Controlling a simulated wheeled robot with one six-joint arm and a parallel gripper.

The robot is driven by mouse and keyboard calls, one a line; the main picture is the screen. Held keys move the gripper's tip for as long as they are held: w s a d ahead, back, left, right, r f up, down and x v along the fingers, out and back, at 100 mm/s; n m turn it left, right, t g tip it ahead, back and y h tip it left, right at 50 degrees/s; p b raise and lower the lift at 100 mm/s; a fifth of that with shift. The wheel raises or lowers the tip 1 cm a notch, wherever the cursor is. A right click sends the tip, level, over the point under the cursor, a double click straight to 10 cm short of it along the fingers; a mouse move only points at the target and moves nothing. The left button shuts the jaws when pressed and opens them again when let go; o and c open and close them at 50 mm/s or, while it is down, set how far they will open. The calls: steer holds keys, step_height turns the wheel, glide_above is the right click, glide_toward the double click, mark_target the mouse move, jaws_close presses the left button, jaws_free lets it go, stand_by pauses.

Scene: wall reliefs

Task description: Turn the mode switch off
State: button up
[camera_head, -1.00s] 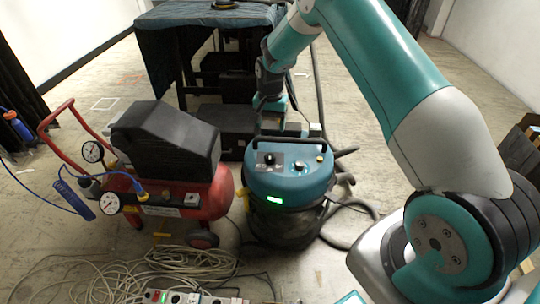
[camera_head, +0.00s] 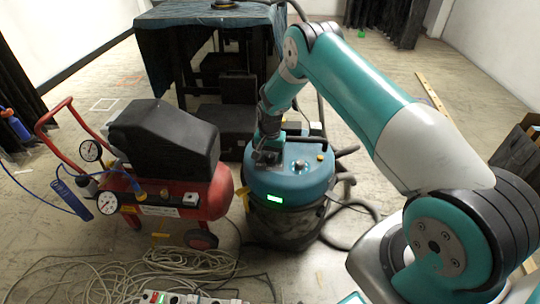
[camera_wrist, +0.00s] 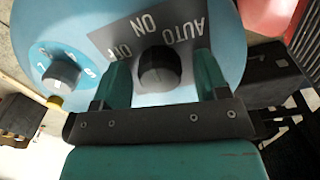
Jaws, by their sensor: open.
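The mode switch (camera_wrist: 160,70) is a black knob on a grey label plate marked OFF, ON and AUTO, seen upside down in the wrist view. It sits on the blue top of the vacuum (camera_head: 290,182). My gripper (camera_wrist: 160,75) is open, with one green finger on each side of the knob. Small gaps show between the fingers and the knob. In the head view my gripper (camera_head: 268,160) covers the switch. I cannot tell which label the knob points to.
A second, numbered dial (camera_wrist: 62,72) is beside the switch on the same lid. A red compressor (camera_head: 180,195) stands left of the vacuum. Loose cables (camera_head: 130,275) lie on the floor in front. A covered table (camera_head: 165,45) stands behind.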

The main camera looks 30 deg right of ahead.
steer(key=c, duration=0.9)
steer(key=shift+c, duration=0.2)
steer(key=shift+n, duration=0.3)
steer(key=n, duration=1.1)
steer(key=shift+b, duration=0.4)
steer(key=shift+n, duration=0.3)
